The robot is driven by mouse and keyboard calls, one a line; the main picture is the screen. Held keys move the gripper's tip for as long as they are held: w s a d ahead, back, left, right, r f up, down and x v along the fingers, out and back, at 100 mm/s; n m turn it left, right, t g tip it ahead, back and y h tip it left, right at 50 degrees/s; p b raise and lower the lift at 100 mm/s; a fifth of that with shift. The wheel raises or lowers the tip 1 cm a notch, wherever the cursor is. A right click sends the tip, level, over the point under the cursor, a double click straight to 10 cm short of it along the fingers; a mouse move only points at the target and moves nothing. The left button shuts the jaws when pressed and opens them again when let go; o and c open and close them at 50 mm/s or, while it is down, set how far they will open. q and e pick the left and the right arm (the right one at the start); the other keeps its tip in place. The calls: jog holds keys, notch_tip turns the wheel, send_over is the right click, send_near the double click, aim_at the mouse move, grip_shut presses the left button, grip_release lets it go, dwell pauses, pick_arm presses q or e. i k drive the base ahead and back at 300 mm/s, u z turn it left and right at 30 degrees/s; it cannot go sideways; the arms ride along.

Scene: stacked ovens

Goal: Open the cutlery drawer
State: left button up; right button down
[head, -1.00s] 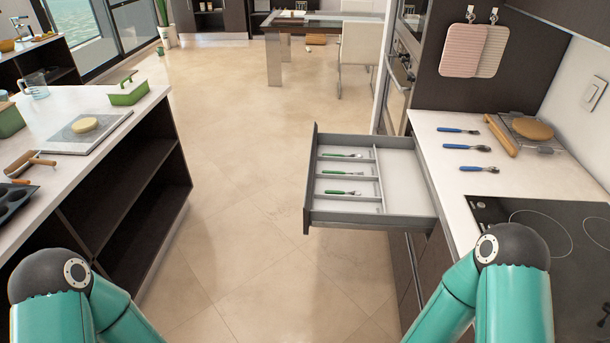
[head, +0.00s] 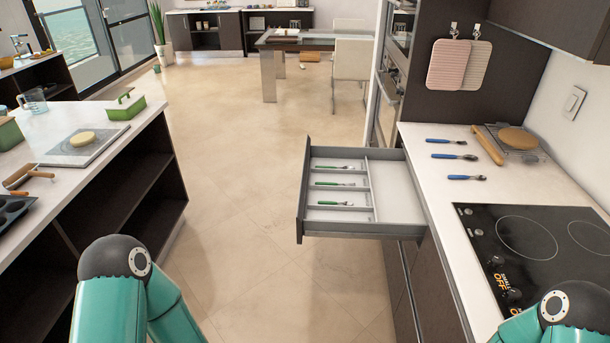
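The cutlery drawer (head: 405,213) stands pulled out from the right counter, over the floor. Its left side has several narrow compartments, with green-handled cutlery (head: 335,184) lying in them. Its wide right compartment (head: 393,192) looks empty. Neither gripper shows in the head view. Only the teal links of my arms show, at the bottom left and bottom right, both apart from the drawer.
Several blue-handled utensils (head: 455,156) lie on the right counter (head: 433,185), near a rolling pin (head: 488,145) and a black cooktop (head: 535,245). The left island (head: 120,132) holds a board and a green dish (head: 126,106). The floor between is clear.

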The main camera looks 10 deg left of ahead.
aim_at(388, 205)
jog(key=z, duration=0.15)
jog(key=i, duration=1)
jog(key=u, duration=0.95)
